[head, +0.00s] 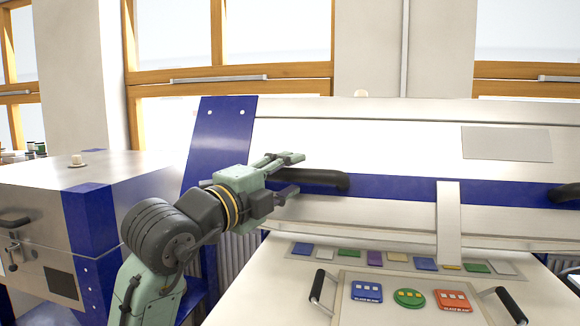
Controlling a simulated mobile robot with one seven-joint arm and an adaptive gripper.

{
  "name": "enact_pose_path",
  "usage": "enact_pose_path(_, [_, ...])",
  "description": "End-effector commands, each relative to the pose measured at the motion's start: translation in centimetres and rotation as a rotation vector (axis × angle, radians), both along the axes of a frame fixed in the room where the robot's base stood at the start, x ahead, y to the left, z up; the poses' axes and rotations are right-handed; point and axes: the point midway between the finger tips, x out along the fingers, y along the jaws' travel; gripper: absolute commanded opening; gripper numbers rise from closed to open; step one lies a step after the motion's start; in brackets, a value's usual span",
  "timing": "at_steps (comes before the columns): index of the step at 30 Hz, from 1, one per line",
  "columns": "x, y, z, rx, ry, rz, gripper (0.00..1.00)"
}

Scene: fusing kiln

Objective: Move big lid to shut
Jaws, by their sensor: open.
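The big lid (370,142) is a wide pale metal panel with a blue band. It stands raised and tilted at the back of the kiln bed (255,292). A black handle (325,180) sticks out from the band at its left part, and another dark handle (566,192) shows at the right edge. My gripper (296,174) is open at the left end of the near handle, with one finger above it and one below. I cannot tell whether the fingers touch the handle.
A smaller closed metal kiln (130,172) with blue corners stands at the left. On the bed lies a board (345,312) with two black handles and coloured glass pieces (410,298). A row of coloured tiles (375,257) lies below the lid. Windows are behind.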

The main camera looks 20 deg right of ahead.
Motion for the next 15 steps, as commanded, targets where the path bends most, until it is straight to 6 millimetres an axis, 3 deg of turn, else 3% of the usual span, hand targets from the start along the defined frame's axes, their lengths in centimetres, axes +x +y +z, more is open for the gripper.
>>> enact_pose_path(13, [0.67,-1.02,0.07,-0.001,0.0,0.001,0.41])
enact_pose_path(15, [0.67,-1.01,0.07,-0.001,0.0,0.001,0.37])
